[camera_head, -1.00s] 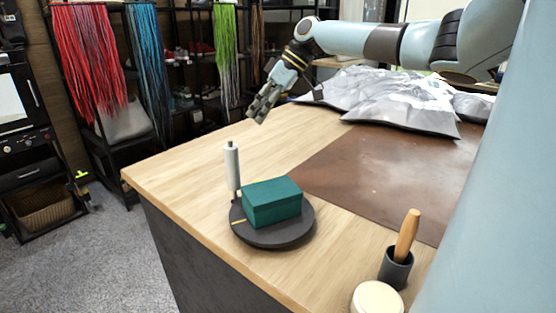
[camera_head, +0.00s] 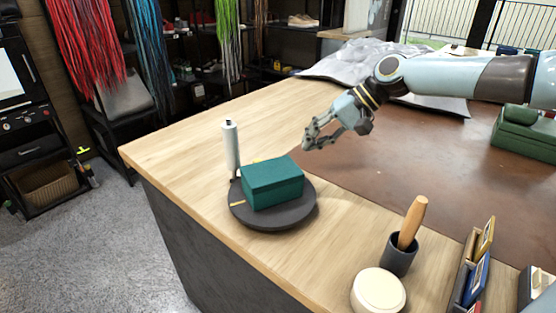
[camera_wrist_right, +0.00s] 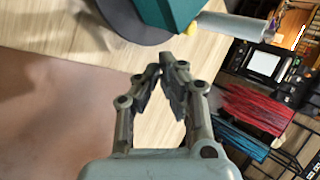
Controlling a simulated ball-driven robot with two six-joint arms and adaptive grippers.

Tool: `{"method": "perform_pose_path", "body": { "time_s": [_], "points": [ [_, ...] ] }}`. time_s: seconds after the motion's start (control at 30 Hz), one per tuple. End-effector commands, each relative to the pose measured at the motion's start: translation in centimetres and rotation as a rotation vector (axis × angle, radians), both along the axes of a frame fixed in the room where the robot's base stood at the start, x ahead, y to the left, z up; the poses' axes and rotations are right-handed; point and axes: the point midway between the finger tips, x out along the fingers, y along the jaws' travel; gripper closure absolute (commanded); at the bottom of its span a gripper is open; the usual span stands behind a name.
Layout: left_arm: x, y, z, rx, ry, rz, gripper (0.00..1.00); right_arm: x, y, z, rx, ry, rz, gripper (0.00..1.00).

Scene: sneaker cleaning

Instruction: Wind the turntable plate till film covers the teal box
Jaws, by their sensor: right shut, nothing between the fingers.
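The teal box (camera_head: 272,184) sits on the round dark turntable plate (camera_head: 292,217), near the left end of the table. A yellow mark shows on the plate's left rim. An upright white film roll (camera_head: 230,147) stands just behind the box's left side. No film is visible on the box's top or front. My right gripper (camera_head: 306,146) is shut and empty, above the table behind and right of the box, not touching it. In the right wrist view, the gripper's fingertips (camera_wrist_right: 168,62) meet below the box (camera_wrist_right: 165,10), the plate (camera_wrist_right: 122,22) and the roll (camera_wrist_right: 236,26). My left gripper is out of view.
A brush with a wooden handle (camera_head: 413,218) stands in a dark cup (camera_head: 399,257), beside a round cream-lidded tin (camera_head: 377,292). A brown mat (camera_head: 400,173) covers the right of the table. Grey bags lie at the back. Bare wood surrounds the plate.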

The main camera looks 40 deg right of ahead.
Motion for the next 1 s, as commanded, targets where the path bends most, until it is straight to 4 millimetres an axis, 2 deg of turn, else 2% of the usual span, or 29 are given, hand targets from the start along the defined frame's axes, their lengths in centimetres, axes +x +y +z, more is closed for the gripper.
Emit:
{"method": "perform_pose_path", "body": {
  "time_s": [0.03, 0.27, 0.53, 1.0],
  "points": [
    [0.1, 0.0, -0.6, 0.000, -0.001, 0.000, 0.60, 0.9, 0.8, -0.9, 0.008, -0.007, -0.003, 1.00],
    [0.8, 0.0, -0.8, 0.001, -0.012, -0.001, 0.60, 3.3, 3.0, -4.0, 0.006, -0.004, -0.002, 1.00],
    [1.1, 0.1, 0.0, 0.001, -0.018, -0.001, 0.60, 5.8, 5.2, -4.2, 0.002, -0.002, 0.000, 1.00],
    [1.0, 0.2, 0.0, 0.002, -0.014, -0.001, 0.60, 6.1, 5.5, -4.4, -0.001, 0.000, 0.001, 1.00]
  ]
}}
